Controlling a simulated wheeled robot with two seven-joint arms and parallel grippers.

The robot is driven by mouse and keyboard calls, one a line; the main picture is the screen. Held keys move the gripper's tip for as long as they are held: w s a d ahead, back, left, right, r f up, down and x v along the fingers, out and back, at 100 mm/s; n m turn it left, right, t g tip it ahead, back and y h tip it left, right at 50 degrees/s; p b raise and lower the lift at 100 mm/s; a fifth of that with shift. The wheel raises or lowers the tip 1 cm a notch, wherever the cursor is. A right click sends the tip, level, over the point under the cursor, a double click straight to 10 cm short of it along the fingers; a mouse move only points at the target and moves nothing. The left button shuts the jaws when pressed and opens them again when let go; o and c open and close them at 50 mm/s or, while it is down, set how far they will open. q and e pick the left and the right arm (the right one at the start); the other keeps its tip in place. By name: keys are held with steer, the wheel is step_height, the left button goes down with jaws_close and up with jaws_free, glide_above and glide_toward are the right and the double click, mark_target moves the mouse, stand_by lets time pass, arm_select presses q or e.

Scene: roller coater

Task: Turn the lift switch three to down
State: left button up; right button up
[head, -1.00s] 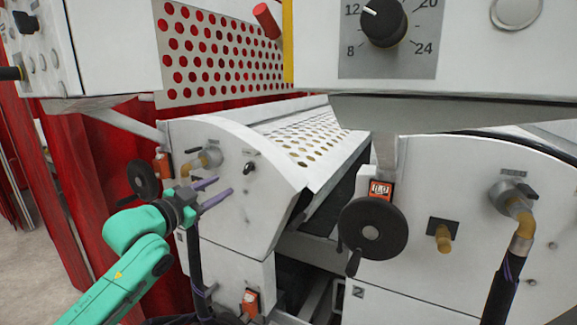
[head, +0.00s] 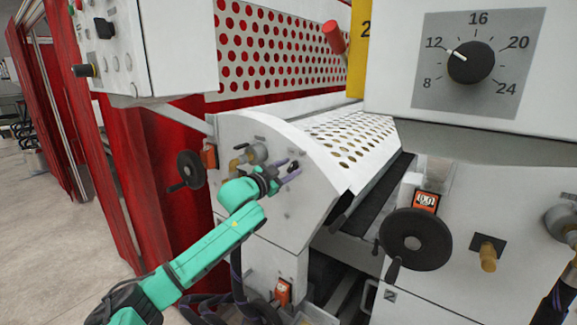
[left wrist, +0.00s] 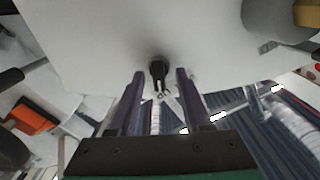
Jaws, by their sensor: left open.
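A small black lever switch (left wrist: 158,70) stands out from the white side panel (left wrist: 110,30) in the left wrist view. I take it to be the lift switch; no readable label shows. In the head view the switch (head: 294,167) is just beyond the fingertips. My left gripper (head: 287,168) is open, with its two purple fingers reaching toward the panel. In the left wrist view the fingers (left wrist: 160,75) lie on either side of the switch, with a gap on both sides. Whether the tips reach past its end is hard to tell. My right gripper is not in view.
A black handwheel (head: 190,168) and a grey fitting (head: 257,153) sit left of the gripper on the same machine. A larger handwheel (head: 415,239) and a brass-coloured knob (head: 488,257) are at right. A dial (head: 470,62) is above. Open floor lies at left.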

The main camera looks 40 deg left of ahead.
arm_select(q)
steer(key=shift+w+d, duration=0.1)
steer(key=shift+w, duration=0.05)
jaws_close()
